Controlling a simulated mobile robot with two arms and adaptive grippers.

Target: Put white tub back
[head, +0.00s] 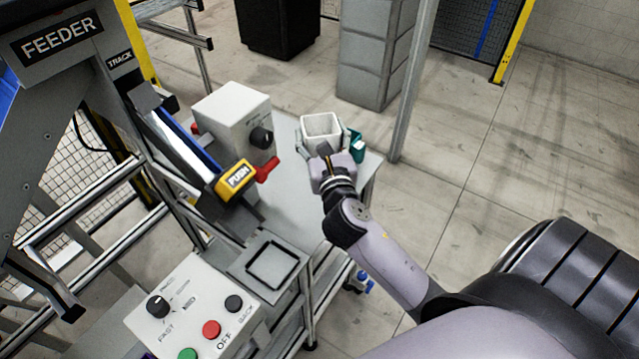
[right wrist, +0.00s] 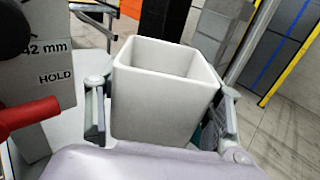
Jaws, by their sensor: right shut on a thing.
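The white tub (head: 322,126) is a square, open-topped, upright container that looks empty. It is over the far end of the grey table; whether it touches the top I cannot tell. My right gripper (head: 327,147) is shut on it, with one finger on each side wall. In the right wrist view the tub (right wrist: 160,105) sits between the two fingers (right wrist: 163,120). A teal object (head: 357,146) shows just right of the tub, partly hidden. A square black-outlined seat (head: 272,262) on a grey stand is empty. My left gripper is not seen.
A white box (head: 232,122) with a black knob and red lever (head: 267,169) stands left of the tub. A yellow PUSH block (head: 236,178) ends the feeder track. A control panel (head: 195,310) is at the front. A grey post (head: 411,85) rises beyond the table's right side.

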